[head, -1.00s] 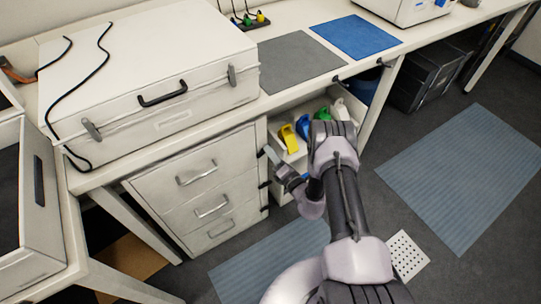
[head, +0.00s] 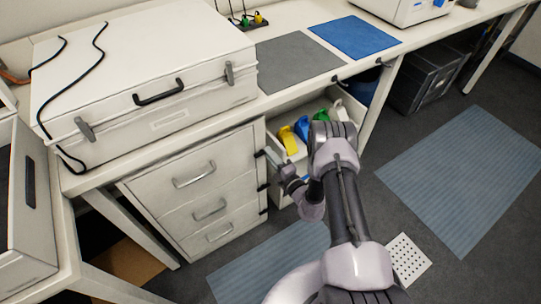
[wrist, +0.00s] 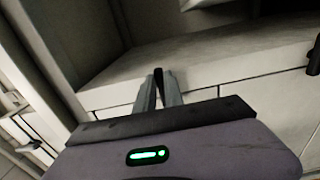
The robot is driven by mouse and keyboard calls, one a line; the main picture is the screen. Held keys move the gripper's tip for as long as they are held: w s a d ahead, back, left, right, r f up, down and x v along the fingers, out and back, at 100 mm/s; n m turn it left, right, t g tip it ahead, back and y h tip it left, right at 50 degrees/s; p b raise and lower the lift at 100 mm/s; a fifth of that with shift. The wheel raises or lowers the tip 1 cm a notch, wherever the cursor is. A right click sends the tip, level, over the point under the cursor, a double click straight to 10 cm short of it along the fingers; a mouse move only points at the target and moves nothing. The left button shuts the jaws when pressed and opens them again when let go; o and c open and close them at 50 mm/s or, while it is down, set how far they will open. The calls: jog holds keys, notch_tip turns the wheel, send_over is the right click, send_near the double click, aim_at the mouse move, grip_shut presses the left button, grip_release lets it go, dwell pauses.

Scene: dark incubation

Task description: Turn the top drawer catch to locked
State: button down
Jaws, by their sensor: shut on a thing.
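The white drawer cabinet (head: 165,200) stands under the bench with three shut drawers. The top drawer (head: 225,165) has a silver bar handle (head: 194,174). A small dark catch (head: 260,153) sits at the top drawer's right edge. My gripper (head: 270,160) is at this edge in the head view, partly hidden by my arm. In the wrist view my gripper (wrist: 158,88) has its two grey fingers closed on a narrow dark piece (wrist: 158,75), which appears to be the top catch. Its turned position is hard to tell.
Lower dark catches (head: 263,187) line the same cabinet edge. An open bin (head: 280,120) with yellow, blue and green items is just right of my gripper. A white case (head: 150,85) sits on the bench above.

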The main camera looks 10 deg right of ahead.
dwell(0.3)
jog(key=c, duration=1.4)
grip_release()
jog(key=shift+c, duration=0.2)
jog(key=shift+s, duration=0.1)
jog(key=p+v, duration=0.6)
jog(key=v, duration=1.1)
jog(key=shift+s, duration=0.1)
